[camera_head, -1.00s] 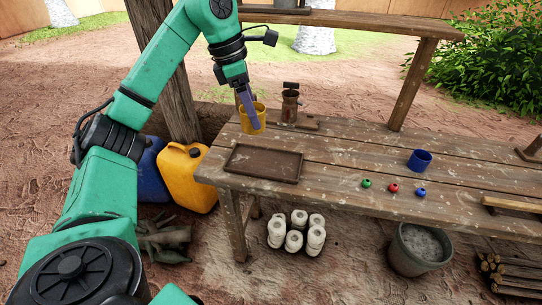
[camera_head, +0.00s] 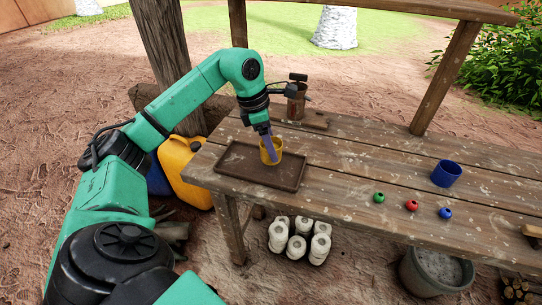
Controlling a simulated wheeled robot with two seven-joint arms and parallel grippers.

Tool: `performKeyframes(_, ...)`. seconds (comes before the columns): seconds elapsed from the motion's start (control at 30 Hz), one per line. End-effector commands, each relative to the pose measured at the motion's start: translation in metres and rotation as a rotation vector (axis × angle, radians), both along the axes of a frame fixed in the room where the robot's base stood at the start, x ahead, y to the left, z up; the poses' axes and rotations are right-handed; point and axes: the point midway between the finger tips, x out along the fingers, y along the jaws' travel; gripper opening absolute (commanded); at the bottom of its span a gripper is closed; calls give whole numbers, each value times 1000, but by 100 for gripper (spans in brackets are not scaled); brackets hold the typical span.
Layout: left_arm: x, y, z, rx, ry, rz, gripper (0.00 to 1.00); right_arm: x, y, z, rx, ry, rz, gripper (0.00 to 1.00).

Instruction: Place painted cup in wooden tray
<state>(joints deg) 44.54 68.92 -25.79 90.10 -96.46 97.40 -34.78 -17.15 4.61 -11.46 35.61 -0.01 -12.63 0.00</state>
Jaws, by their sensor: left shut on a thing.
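The wooden tray (camera_head: 232,171) is a dark, shallow rectangle at the left end of the workbench. A yellow cup (camera_head: 277,152), the one that looks painted, is at the tray's back right part. My left gripper (camera_head: 268,148) comes down from above and is shut on this cup, with a finger reaching inside it. The cup looks upright. I cannot tell whether its base touches the tray floor. A blue cup (camera_head: 446,174) stands apart on the bench to the right. My right gripper is out of view.
Green (camera_head: 379,198), red (camera_head: 411,205) and blue (camera_head: 445,213) small balls lie along the bench front. A brown metal device (camera_head: 296,102) stands behind the tray. A yellow jerrycan (camera_head: 184,167) is left of the bench. The bench between tray and blue cup is clear.

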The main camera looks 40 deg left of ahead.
Motion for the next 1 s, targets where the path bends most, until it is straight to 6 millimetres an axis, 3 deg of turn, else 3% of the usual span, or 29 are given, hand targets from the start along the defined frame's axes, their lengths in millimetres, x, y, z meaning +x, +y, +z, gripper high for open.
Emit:
performKeyframes(0.1,-1,0,-25,0,6,1,10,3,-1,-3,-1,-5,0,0)
performKeyframes(0.17,-1,0,-32,0,3,0,10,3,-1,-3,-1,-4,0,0)
performKeyframes(0.47,0,0,-35,0,1,0,10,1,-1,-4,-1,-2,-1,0)
performKeyframes(0.5,0,0,-36,1,1,0,76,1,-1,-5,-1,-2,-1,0)
performKeyframes(0.57,0,0,-35,0,1,0,99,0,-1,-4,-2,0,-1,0)
performKeyframes(0.87,0,0,-30,0,0,0,100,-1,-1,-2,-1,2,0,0)
performKeyframes(1.0,-4,5,-7,2,-5,1,100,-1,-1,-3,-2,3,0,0)
